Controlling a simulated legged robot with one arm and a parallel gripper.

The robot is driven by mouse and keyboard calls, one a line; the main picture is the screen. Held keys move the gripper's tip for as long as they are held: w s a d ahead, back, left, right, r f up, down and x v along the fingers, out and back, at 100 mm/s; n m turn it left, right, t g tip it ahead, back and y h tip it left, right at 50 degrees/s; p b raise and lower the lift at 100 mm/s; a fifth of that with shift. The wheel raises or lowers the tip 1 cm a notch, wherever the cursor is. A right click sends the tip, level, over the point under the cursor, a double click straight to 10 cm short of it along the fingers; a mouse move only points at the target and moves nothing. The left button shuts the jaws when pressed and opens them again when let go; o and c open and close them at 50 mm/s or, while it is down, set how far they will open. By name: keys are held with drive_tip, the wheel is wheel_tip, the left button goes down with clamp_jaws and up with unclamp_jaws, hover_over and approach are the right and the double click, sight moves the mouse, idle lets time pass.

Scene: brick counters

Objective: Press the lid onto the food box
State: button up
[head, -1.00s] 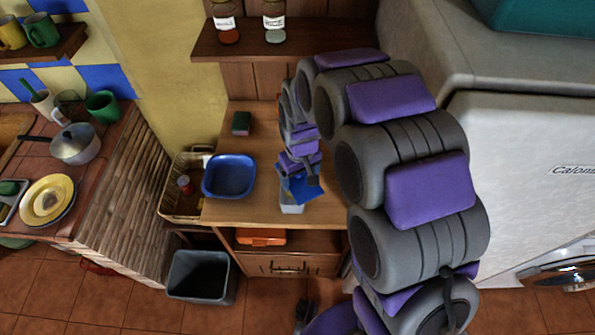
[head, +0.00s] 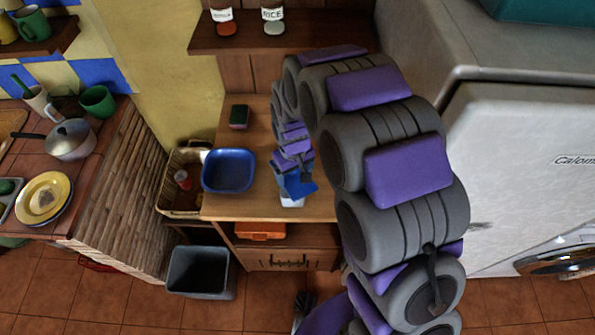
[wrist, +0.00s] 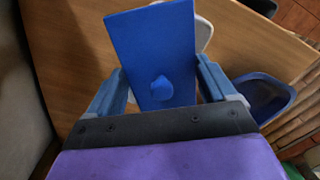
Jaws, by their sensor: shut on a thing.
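The lid is a flat blue rectangle with a small blue knob, seen in the wrist view (wrist: 150,45) and in the head view (head: 301,186). My gripper (wrist: 158,82) is shut on the lid, with a finger on each side. The white food box (head: 291,202) stands on the wooden counter, largely hidden by the lid and my gripper in the head view. In the wrist view, part of a pale rim (wrist: 203,32) shows behind the lid. The lid is over the box at an angle to it. I cannot tell whether they touch.
A blue tray (head: 228,170) stands left of the box on the counter (head: 262,208). A wicker basket (head: 180,185) is at the counter's left, and a grey bin (head: 200,272) is on the floor. A white appliance (head: 530,170) stands at right.

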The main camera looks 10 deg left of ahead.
drive_tip(key=shift+a+f, duration=0.2)
drive_tip(key=shift+a, duration=0.85)
drive_tip(key=shift+d+r, duration=0.2)
drive_tip(key=shift+d, duration=0.65)
drive_tip(key=shift+a+p, duration=0.15)
drive_tip(key=shift+p, duration=0.15)
drive_tip(key=shift+d+r, duration=0.15)
drive_tip(key=shift+d, duration=0.6)
drive_tip(key=shift+a+f+p, duration=0.25)
drive_tip(key=shift+a+p, duration=0.1)
idle(1.0)
drive_tip(key=o, duration=0.8)
drive_tip(key=shift+o, duration=0.2)
